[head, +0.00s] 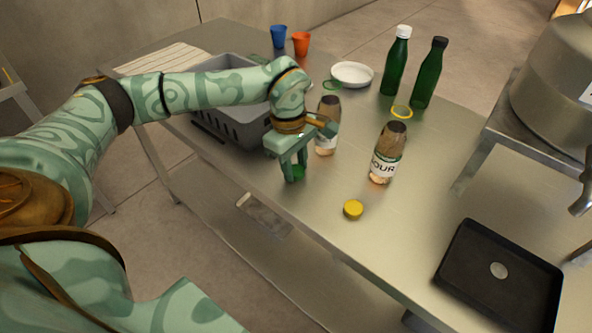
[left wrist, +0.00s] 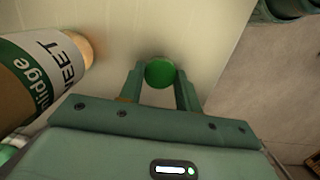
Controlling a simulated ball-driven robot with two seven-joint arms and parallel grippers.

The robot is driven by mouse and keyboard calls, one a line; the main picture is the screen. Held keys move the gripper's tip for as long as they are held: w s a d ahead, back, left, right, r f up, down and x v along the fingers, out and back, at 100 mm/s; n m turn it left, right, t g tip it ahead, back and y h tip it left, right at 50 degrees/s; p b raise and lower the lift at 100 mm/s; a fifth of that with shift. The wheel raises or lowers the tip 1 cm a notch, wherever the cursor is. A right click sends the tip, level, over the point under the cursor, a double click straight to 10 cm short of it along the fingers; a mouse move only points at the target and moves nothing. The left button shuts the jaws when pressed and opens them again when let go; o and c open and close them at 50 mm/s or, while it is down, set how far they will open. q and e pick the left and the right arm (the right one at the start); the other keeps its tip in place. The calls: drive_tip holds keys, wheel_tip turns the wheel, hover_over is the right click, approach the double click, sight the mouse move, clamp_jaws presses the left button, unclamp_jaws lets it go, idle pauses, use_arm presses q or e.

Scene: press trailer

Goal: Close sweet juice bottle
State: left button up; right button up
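The sweet juice bottle (head: 327,139) stands upright on the table just behind and right of my left gripper, partly covered by it in the head view. In the left wrist view, its label (left wrist: 40,62) shows "EET" in part. My left gripper (head: 296,173) points down near the table's front edge. Its fingers (left wrist: 160,80) are shut on a small round green cap (left wrist: 160,72), with the cap filling the gap at the fingertips. The cap (head: 298,172) is low, at or just above the tabletop; which one I cannot tell. My right gripper is not in view.
A sour bottle (head: 385,161) stands right of the sweet one, with a yellow cap (head: 353,208) in front. A grey crate (head: 246,131) is left. Green bottles (head: 396,66), a white plate (head: 352,73) and cups (head: 301,43) stand behind. A black tray (head: 462,283) lies front right.

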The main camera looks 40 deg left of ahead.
sight(296, 172)
use_arm(q)
drive_tip(key=shift+r, duration=0.1)
drive_tip(key=shift+r, duration=0.25)
drive_tip(key=r, duration=0.1)
drive_tip(key=r+p, duration=0.1)
drive_tip(key=r, duration=0.1)
drive_tip(key=shift+s+r+p, duration=0.25)
drive_tip(key=shift+r+p, duration=0.05)
drive_tip(key=shift+p, duration=0.1)
drive_tip(key=s+r+p, duration=0.1)
drive_tip(key=s+r, duration=0.3)
drive_tip(key=s, duration=0.2)
drive_tip(key=s+d+r+p, duration=0.1)
drive_tip(key=s+r+p, duration=0.1)
drive_tip(key=s+r, duration=0.2)
drive_tip(key=s, duration=0.3)
drive_tip(key=shift+s+d+r, duration=0.2)
drive_tip(key=shift+d+r, duration=0.05)
drive_tip(key=shift+r, duration=0.1)
drive_tip(key=shift+d, duration=0.1)
